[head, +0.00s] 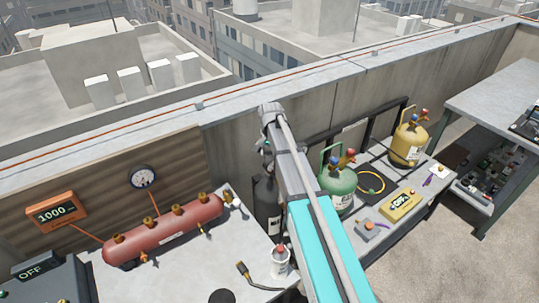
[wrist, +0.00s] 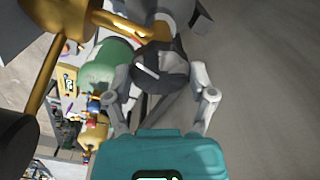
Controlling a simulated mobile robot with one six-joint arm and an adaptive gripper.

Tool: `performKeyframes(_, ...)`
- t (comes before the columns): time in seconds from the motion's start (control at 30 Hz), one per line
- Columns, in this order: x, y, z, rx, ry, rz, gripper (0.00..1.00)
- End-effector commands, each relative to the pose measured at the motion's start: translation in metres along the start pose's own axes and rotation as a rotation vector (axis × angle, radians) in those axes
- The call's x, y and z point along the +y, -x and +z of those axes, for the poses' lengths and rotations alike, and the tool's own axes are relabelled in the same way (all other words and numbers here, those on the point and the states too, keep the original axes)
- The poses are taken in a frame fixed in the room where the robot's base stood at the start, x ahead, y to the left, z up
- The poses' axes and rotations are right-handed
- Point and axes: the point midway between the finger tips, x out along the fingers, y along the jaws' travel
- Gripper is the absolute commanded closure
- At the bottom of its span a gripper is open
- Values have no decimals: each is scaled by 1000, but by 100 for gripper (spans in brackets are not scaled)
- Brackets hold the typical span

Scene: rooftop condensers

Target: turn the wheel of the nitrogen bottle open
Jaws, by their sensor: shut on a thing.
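The nitrogen bottle (head: 266,198) is a dark cylinder standing against the parapet wall, just left of my arm in the head view. Its top is mostly hidden by my arm. In the wrist view its wheel (wrist: 162,76) is dark grey with a white mark, beside a brass valve body (wrist: 138,27). My gripper (wrist: 163,62) has one finger on each side of the wheel and is shut on it. In the head view my gripper is largely hidden behind my arm.
A green bottle (head: 338,182) and a yellow bottle (head: 408,143) stand to the right. A red horizontal tank (head: 165,229), a gauge (head: 143,177) and an orange display (head: 56,211) reading 1000 are at the left. A can (head: 280,262) stands on the bench.

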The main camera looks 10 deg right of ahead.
Motion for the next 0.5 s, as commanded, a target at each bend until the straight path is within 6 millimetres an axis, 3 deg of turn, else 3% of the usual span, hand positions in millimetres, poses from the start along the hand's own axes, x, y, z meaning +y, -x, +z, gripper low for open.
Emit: performKeyframes(0.5, 1, 0, 0, 0, 286, 3, 76)
